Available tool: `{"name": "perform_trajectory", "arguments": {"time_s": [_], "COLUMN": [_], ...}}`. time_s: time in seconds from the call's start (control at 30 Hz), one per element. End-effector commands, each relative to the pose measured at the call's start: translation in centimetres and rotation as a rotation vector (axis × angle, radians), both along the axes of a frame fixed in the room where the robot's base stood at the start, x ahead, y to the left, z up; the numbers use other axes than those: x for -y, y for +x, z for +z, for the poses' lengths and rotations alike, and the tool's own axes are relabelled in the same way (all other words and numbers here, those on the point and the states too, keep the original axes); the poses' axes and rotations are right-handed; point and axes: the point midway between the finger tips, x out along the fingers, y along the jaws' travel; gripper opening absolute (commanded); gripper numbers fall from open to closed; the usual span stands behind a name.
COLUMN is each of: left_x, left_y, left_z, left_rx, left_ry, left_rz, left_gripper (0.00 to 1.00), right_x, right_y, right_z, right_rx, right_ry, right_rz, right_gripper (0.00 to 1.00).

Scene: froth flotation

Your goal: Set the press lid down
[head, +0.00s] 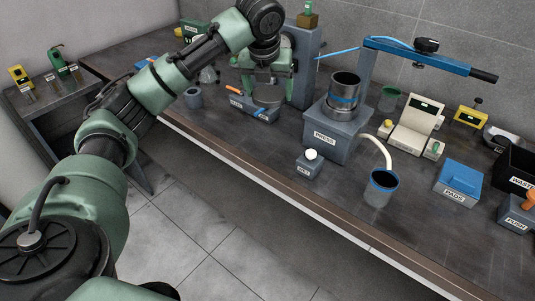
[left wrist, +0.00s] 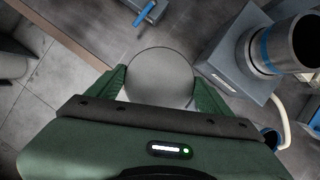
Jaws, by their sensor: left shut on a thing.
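The press lid is a round grey disc (left wrist: 160,77) between the two green fingers of my left gripper (left wrist: 158,92) in the left wrist view. The gripper is shut on it. In the head view my left gripper (head: 268,82) points down over the bench, left of the press (head: 325,139). The lid (head: 267,94) shows there under the fingers, partly hidden. The press has an open metal cylinder (head: 344,92) with a blue band on top; the cylinder also shows in the left wrist view (left wrist: 292,45). My right gripper is in neither view.
A blue lever arm (head: 415,54) reaches over the bench behind the press. A small white-capped box (head: 309,166) and a grey cup (head: 381,190) stand in front.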

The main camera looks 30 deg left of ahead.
Motion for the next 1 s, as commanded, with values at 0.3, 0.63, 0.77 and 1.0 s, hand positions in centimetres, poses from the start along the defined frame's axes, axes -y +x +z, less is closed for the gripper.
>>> {"name": "perform_trajectory", "arguments": {"time_s": [0.3, 0.63, 0.77, 1.0], "left_x": [-0.9, -0.8, -0.8, -0.8], "left_y": [0.3, 0.2, 0.3, 0.4], "left_z": [-2.4, -11.1, -13.6, -15.8], "left_rx": [-0.005, -0.006, -0.003, -0.001], "left_ry": [0.003, 0.002, 0.001, 0.002], "left_rz": [-0.089, -0.089, -0.089, -0.088], "left_gripper": [0.21, 0.21, 0.21, 0.21], "right_x": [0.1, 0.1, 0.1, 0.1], "right_y": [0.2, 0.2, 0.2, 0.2], "right_z": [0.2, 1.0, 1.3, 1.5], "right_rx": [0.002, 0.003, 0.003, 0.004], "right_ry": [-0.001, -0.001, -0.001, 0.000], "right_rz": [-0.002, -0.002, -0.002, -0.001], "right_gripper": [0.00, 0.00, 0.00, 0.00]}}
